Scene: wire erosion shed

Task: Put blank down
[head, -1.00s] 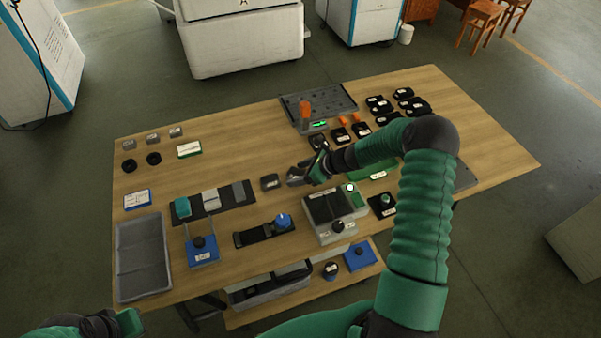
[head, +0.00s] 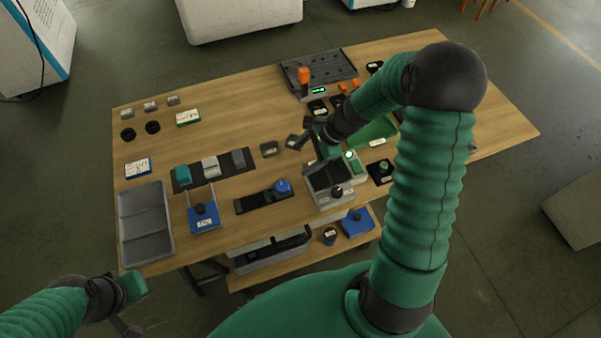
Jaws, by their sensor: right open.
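Two small dark labelled blocks lie on the wooden table: one (head: 269,148) near the middle, and another (head: 292,141) just right of it. Either could be the blank; the labels are too small to read. My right gripper (head: 309,146) is open, with its jaws close to the right-hand block and above the grey box with the dark top. I cannot tell whether a finger touches the block. My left gripper (head: 130,304) is at the lower left, off the table's front edge and away from the blocks; its jaws are unclear.
A grey divided tray (head: 145,243) lies at the table's left. A dark mat (head: 180,184) carries several small blocks. The grey box (head: 336,199) with a green light stands below my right gripper. A perforated tray (head: 342,67) with an orange-topped post is behind.

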